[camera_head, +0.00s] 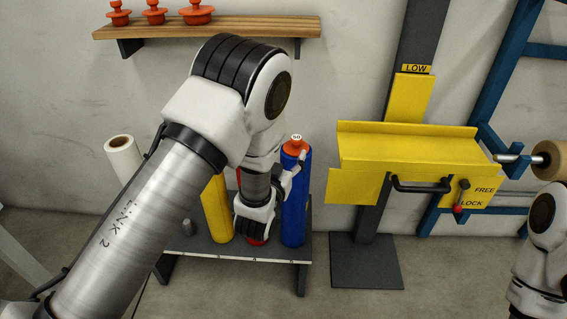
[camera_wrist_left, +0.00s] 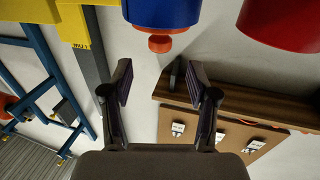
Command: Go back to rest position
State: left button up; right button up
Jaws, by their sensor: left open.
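My left arm crosses the head view from the lower left, bends at the elbow and hangs down in front of the coloured cylinders. My left gripper (camera_head: 292,175) is partly hidden by its own wrist and shows beside the blue cylinder (camera_head: 295,205). In the left wrist view the fingers of the left gripper (camera_wrist_left: 165,90) are spread apart with nothing between them. The blue cylinder with its orange cap (camera_wrist_left: 160,43) shows beyond the fingers there. Part of my right arm is at the right edge of the head view; its gripper is out of view.
A low grey rack (camera_head: 270,250) holds the blue and yellow (camera_head: 217,208) cylinders and a red one mostly hidden by my arm. A wooden shelf (camera_head: 240,27) with red-orange objects is above. The yellow machine (camera_head: 410,155) stands right. A white roll (camera_head: 122,155) is left.

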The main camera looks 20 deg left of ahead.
pick_arm(q)
jog(key=s+a+f+n+g, duration=0.15)
jog(key=s+f+g, duration=0.25)
jog(key=s+f, duration=0.45)
jog(key=s+a+f+g, duration=0.3)
jog(key=s+f, duration=0.5)
jog(key=f, duration=0.1)
jog(key=s+a+f+g, duration=0.2)
jog(key=s+f+g, duration=0.2)
jog(key=s+f, duration=0.4)
jog(key=s+d+f+m+g, duration=0.1)
jog(key=s+d+f+g, duration=0.15)
jog(key=s+g, duration=0.65)
jog(key=s+r+t+p, duration=0.2)
jog(key=s+r+p, duration=0.2)
jog(key=r+p, duration=1.1)
jog(key=shift+s+a+r+p, duration=0.15)
jog(key=shift+a+r+p, duration=0.2)
jog(key=shift+p, duration=0.3)
